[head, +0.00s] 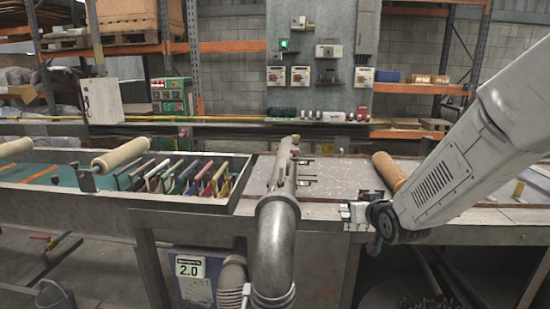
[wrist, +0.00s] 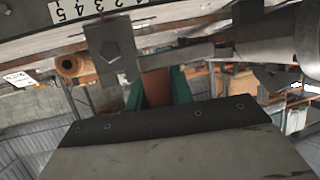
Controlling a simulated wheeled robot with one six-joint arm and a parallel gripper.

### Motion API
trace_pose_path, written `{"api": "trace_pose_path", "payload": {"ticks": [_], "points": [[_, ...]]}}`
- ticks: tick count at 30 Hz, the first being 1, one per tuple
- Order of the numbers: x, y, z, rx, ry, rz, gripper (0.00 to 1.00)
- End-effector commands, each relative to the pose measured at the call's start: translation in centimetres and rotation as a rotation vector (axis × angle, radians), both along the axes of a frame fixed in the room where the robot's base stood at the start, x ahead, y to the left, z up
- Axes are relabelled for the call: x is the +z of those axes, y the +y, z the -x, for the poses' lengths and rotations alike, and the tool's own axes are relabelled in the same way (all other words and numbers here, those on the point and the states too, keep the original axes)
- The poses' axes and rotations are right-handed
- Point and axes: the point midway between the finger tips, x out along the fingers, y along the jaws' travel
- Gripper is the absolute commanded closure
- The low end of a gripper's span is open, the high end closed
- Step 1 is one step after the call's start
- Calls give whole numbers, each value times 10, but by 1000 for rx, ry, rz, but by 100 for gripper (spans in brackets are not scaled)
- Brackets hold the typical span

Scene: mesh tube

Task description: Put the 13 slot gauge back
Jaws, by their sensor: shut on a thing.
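My gripper (wrist: 157,88) shows in the wrist view as two dark green fingers shut on an orange-brown piece (wrist: 155,84). Only part of this piece shows, and no number on it can be read, so I cannot tell whether it is the 13 slot gauge. In the head view my gripper (head: 374,243) hangs at the front edge of the bench, right of centre, mostly hidden behind my wrist. A row of slot gauges (head: 186,176) in several colours stands in the long trough at left. Their numbers are too small to read.
A grey pipe (head: 277,225) rises in front of the bench between the trough (head: 110,208) and my arm. Small white blocks (head: 354,212) sit on the front edge near my gripper. Wooden rollers (head: 120,156) (head: 389,171) lie left and right. A number strip (wrist: 95,8) crosses the wrist view's top.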

Motion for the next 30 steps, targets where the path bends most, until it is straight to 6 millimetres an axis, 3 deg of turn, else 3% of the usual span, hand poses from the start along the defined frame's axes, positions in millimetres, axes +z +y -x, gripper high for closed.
{"api": "trace_pose_path", "payload": {"ticks": [9,12,17,21,30], "points": [[-108,-26,1,-84,11,0,100],[-135,-30,6,-99,8,1,100],[-161,-33,12,-105,4,1,100],[-162,-34,13,-107,-1,0,100],[-214,-35,55,-107,7,1,100]]}}
